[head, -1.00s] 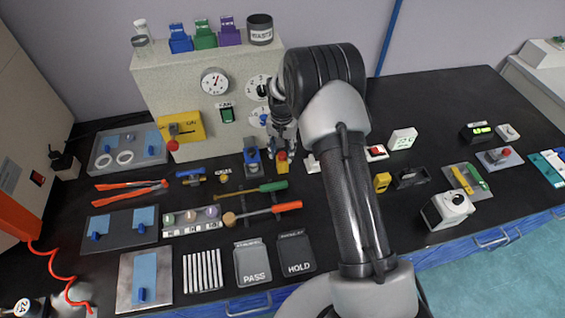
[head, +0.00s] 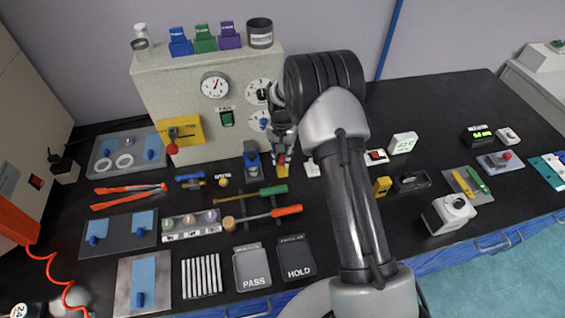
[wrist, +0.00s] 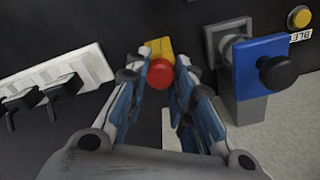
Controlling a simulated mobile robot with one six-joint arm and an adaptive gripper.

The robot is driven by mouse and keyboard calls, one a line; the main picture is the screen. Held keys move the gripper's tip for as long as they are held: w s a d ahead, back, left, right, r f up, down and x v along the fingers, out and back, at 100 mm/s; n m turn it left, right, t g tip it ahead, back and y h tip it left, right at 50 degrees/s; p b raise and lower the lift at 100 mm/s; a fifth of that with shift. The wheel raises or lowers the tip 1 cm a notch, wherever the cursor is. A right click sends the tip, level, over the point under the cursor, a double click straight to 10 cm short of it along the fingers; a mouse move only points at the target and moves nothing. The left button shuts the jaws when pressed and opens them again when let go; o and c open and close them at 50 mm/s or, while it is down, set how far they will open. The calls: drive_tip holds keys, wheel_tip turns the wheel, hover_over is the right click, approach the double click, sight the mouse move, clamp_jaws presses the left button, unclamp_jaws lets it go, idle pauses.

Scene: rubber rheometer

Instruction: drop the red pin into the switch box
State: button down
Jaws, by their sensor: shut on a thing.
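A red round knob (wrist: 160,76), taken as the head of the red pin, sits between the fingers of my gripper (wrist: 161,60) in the wrist view. A yellow piece (wrist: 159,47) shows just behind it; I cannot tell whether they are joined. In the head view my gripper (head: 283,151) points down over the red knob (head: 281,160) and the yellow piece (head: 284,171), in front of the grey machine. A white box with black toggles (wrist: 55,85), possibly the switch box, lies left in the wrist view. The pin's shaft is hidden.
A blue lever with a black knob (wrist: 258,65) stands close on the right in the wrist view, and left of my gripper in the head view (head: 252,157). Screwdrivers (head: 265,214) lie on a rack in front. The grey machine (head: 190,85) rises behind.

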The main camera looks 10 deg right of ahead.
drive_tip(key=shift+r+p, duration=2.55)
drive_tip(key=shift+r, duration=1.9)
